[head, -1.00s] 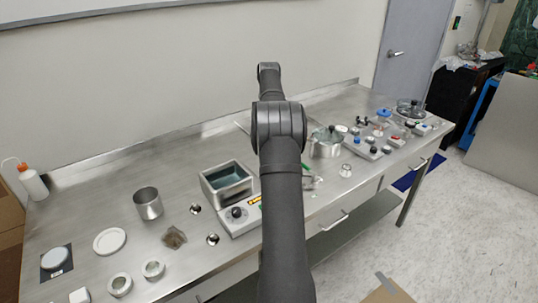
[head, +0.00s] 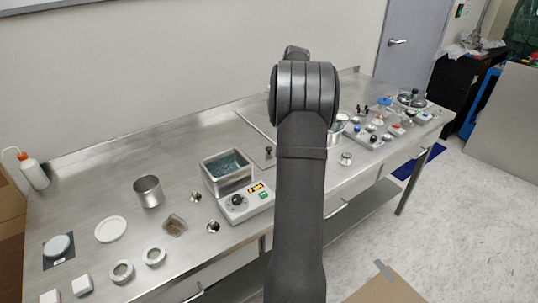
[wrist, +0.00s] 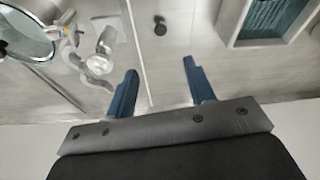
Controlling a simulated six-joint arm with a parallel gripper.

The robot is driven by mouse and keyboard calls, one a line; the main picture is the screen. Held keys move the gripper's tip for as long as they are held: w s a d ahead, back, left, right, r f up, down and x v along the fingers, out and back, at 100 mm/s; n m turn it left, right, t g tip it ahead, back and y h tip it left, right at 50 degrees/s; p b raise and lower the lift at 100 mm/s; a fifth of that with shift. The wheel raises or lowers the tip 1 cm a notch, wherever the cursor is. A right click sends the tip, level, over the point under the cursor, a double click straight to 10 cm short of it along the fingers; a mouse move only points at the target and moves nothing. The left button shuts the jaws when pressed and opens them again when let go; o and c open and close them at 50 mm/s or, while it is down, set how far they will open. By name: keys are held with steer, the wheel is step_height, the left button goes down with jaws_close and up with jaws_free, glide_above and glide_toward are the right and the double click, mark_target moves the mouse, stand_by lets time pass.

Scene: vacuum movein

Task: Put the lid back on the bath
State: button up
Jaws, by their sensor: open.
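The bath (head: 205,180) is an open square metal tank of teal water on a base with a knob and lit display. It also shows at the top right of the wrist view (wrist: 229,22). The lid (wrist: 170,48) appears to be a flat metal plate lying on the bench beside the bath, with a small black knob (wrist: 160,26); the knob also shows in the head view (head: 269,152). My arm hides part of the lid there. My gripper (wrist: 160,68) is open and empty, its blue fingers apart, with the knob beyond the fingertips. The gripper is hidden in the head view.
A metal beaker (head: 149,191), a white disc (head: 111,229) and several small parts lie left of the bath. A glass-topped vessel (wrist: 25,30) and clear glass fitting (wrist: 100,64) stand left of the gripper. More apparatus (head: 378,130) crowds the bench's right end.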

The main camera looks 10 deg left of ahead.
steer(key=x, duration=1.7)
steer(key=shift+a, duration=0.1)
steer(key=shift+r, duration=0.1)
jaws_close()
